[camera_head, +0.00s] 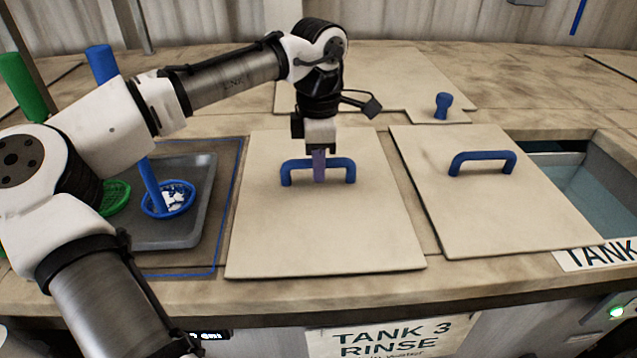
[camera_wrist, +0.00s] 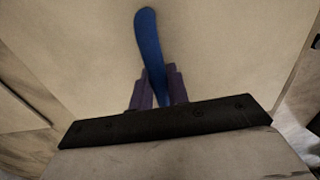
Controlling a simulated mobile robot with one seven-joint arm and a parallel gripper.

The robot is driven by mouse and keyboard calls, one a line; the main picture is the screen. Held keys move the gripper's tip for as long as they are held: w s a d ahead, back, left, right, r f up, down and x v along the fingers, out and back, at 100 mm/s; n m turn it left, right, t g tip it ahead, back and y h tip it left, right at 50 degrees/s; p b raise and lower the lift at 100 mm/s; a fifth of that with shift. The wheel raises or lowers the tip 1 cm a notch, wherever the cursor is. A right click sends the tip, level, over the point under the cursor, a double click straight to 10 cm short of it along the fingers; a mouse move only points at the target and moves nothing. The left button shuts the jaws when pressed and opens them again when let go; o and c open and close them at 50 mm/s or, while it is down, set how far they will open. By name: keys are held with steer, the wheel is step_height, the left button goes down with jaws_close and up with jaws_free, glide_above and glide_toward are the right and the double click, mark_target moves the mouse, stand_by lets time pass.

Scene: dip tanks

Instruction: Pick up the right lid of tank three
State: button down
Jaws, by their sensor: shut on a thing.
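Two flat beige lids with blue bar handles lie side by side behind the "TANK 3 RINSE" sign (camera_head: 390,338). My gripper (camera_head: 319,178) points down and is shut on the blue handle (camera_head: 290,172) of the left one of this pair (camera_head: 325,235). In the wrist view the handle (camera_wrist: 150,50) runs between my two fingers (camera_wrist: 156,88), with the lid (camera_wrist: 220,50) behind it. This lid looks level; I cannot tell whether it is clear of the counter. The other lid (camera_head: 500,215), on the right, has its handle (camera_head: 482,160) free and lies slightly askew.
An open tank with water (camera_head: 600,195) is at the far right. A grey tray (camera_head: 200,165) stands left of the held lid, with a blue strainer (camera_head: 168,200) and a green one (camera_head: 115,197). A blue knob (camera_head: 442,105) stands on a smaller lid behind.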

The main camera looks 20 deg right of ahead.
steer(key=shift+r, duration=0.2)
step_height(320, 180, up, 20)
steer(key=p, duration=0.1)
steer(key=shift+f, duration=0.15)
stand_by(0.6)
